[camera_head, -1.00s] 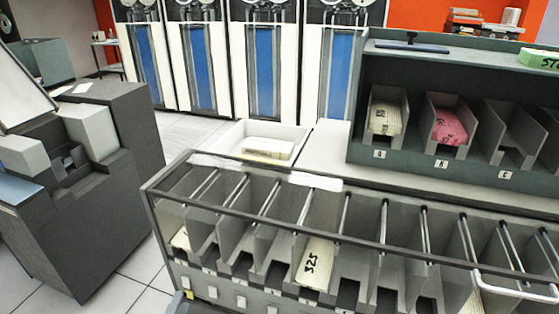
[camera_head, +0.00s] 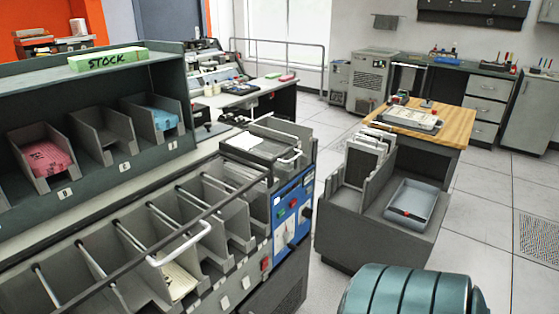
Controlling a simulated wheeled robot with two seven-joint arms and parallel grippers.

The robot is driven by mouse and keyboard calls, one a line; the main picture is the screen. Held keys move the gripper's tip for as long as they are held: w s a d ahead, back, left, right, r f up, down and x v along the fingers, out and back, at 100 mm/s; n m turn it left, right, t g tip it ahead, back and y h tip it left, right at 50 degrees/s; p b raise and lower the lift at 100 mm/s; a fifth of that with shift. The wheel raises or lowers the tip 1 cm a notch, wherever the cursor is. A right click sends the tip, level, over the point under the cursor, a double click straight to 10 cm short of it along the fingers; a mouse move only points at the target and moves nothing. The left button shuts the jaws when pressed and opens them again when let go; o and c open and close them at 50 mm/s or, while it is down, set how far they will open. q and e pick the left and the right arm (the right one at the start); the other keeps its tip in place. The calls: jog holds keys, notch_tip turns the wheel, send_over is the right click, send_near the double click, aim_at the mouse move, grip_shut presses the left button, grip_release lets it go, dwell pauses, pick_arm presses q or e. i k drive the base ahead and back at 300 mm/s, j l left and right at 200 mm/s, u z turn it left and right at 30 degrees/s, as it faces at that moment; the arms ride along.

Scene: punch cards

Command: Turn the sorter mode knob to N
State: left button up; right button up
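The card sorter (camera_head: 140,250) fills the lower left, with its row of open pockets running toward the middle. On its right end is a blue control panel (camera_head: 305,205). The panel carries red buttons and small dark and pale controls. I cannot tell which is the mode knob, nor read any letters or a pointer. A cream card stack (camera_head: 178,283) lies in one sorter pocket. Neither of my grippers is in view.
A dark shelf unit (camera_head: 100,195) with card bins stands behind the sorter. A grey card cart (camera_head: 350,228) stands right of the panel, with a narrow gap between. A ribbed teal rounded thing (camera_head: 410,290) is at the bottom. The floor at right is clear.

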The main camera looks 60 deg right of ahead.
aim_at(306, 213)
jog(key=k+l, duration=0.1)
jog(key=k, duration=0.35)
jog(key=z, duration=1.65)
jog(key=l, duration=0.1)
